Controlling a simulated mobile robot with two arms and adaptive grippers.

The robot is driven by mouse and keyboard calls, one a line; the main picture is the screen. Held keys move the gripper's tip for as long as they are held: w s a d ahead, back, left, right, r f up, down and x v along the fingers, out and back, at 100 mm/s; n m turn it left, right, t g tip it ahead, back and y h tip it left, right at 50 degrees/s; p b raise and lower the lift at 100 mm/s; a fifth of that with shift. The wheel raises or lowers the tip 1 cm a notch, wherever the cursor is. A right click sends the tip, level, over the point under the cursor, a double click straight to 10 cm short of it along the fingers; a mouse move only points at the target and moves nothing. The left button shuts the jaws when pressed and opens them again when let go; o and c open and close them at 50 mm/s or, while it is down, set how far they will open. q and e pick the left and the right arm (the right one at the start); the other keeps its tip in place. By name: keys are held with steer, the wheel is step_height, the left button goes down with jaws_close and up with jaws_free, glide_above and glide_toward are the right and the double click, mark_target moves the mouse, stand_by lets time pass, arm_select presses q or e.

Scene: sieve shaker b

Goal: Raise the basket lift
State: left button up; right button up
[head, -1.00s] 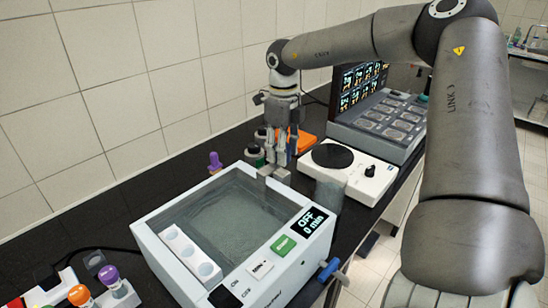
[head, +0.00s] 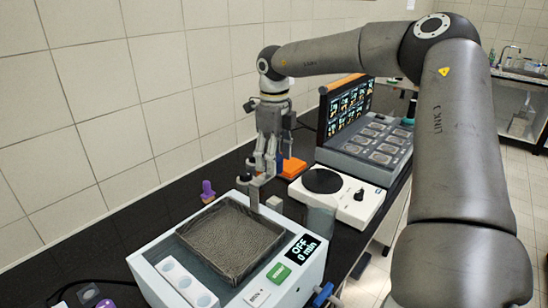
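The bath (head: 305,268) is a white box with a display reading OFF and 0 min. The grey mesh basket (head: 225,238) shows high in its open top, near the rim. A narrow grey upright part of the basket lift (head: 254,199) stands at the basket's far right corner. My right gripper (head: 259,181) points down at the top of this part, with its fingers close around or against it. Whether the fingers are closed on it is too small to tell. My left gripper is not in view.
A white round-topped device (head: 342,204) and a grey panel with a screen (head: 366,150) stand to the right. An orange item (head: 292,168) is behind my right gripper. A purple-topped item (head: 207,191) stands by the wall. A white holder (head: 185,281) sits on the bath's left side.

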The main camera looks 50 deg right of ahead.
steer(key=shift+f, duration=0.15)
step_height(320, 180, up, 12)
stand_by(0.5)
stand_by(0.6)
